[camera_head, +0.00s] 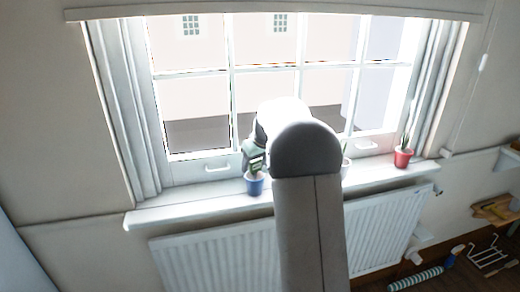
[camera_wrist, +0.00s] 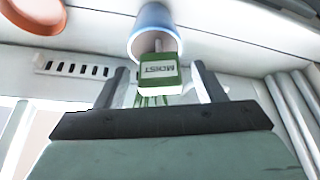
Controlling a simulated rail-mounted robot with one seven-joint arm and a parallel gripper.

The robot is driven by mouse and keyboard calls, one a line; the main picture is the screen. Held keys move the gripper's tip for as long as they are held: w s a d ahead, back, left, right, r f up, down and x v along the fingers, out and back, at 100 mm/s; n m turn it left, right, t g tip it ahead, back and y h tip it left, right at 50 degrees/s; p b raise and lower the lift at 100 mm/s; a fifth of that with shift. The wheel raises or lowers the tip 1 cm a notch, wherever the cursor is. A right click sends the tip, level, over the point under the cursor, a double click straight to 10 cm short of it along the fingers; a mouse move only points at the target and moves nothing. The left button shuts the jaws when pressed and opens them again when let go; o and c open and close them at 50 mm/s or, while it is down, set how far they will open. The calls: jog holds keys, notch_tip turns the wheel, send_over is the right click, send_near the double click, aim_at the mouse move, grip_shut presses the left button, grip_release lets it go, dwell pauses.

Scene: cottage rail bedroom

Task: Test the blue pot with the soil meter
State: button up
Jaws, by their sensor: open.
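The blue pot (camera_head: 254,186) stands on the window sill; it also shows at the top of the wrist view (camera_wrist: 151,17). The soil meter, a green and white box marked MOIST (camera_wrist: 159,71), is at the pot's mouth with a short stem toward it; how deep the probe sits is hidden. In the head view the meter (camera_head: 257,160) shows just above the pot. My gripper (camera_wrist: 162,80) is open, its two dark fingers on either side of the meter with gaps between. My arm hides part of the sill in the head view.
A red pot with a plant (camera_head: 403,158) stands at the sill's right end. A pale pot (camera_head: 345,169) is partly hidden behind my arm. The window (camera_head: 190,95) is close behind, and a radiator (camera_head: 215,258) is below. A shelf with tools (camera_head: 492,209) is at right.

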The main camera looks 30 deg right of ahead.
jog(key=a+v, duration=0.1)
jog(key=v, duration=1.6)
jog(key=shift+d, duration=0.45)
jog(key=shift+f, duration=0.1)
jog(key=s+a+f+m+g, duration=0.1)
jog(key=s+a+f, duration=0.4)
jog(key=s+a, duration=0.3)
jog(key=s+a+f+g, duration=0.1)
jog(key=s+a+f, duration=0.4)
jog(key=s+a, duration=0.25)
jog(key=s+a+f+g, duration=0.1)
jog(key=s+a+f, duration=0.1)
jog(key=s+f, duration=0.3)
jog(key=s+a+f+g, duration=0.1)
jog(key=s+a+f, duration=0.2)
jog(key=s, duration=0.9)
notch_tip(320, 180, down, 3)
jog(key=shift+s+r, duration=0.15)
jog(key=shift+r, duration=0.05)
